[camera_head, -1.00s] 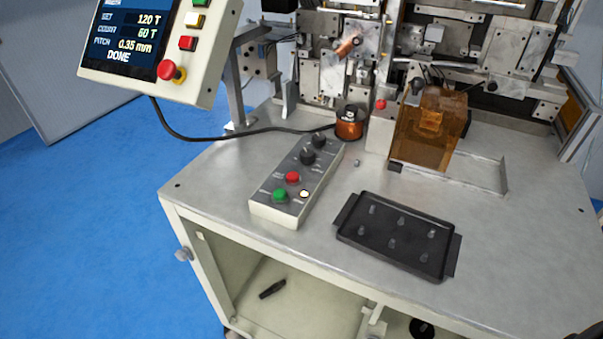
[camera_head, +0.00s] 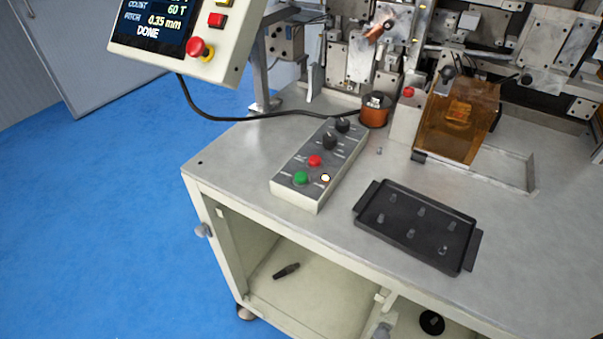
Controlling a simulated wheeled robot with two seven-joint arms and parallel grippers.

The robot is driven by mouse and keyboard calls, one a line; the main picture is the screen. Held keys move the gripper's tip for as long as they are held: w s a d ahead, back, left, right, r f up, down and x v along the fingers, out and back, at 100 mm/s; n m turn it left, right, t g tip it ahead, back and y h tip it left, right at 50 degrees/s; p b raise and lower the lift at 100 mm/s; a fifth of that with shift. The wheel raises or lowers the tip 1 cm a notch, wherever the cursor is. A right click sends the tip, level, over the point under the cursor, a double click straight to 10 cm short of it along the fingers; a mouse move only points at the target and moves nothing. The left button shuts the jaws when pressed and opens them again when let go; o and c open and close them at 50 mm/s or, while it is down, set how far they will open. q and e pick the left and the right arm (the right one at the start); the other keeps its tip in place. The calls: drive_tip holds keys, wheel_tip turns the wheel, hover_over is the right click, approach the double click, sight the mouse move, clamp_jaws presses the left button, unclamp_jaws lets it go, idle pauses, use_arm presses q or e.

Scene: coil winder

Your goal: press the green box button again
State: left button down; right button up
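The grey control box (camera_head: 291,191) sits on the metal table, left of the black tray. Its green button (camera_head: 301,178) is at the near left end, with a red button (camera_head: 315,161) behind it and a small lit white button (camera_head: 325,178) to its right. Two black knobs (camera_head: 330,141) are at the far end. Nothing covers the green button. Neither of my grippers is in view.
A black tray (camera_head: 365,225) with several small pegs lies on the table (camera_head: 237,157). A copper spool (camera_head: 374,114) and an orange see-through guard (camera_head: 454,128) stand behind. A screen panel (camera_head: 150,28) reading DONE hangs at upper left; its cable (camera_head: 230,119) crosses the tabletop.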

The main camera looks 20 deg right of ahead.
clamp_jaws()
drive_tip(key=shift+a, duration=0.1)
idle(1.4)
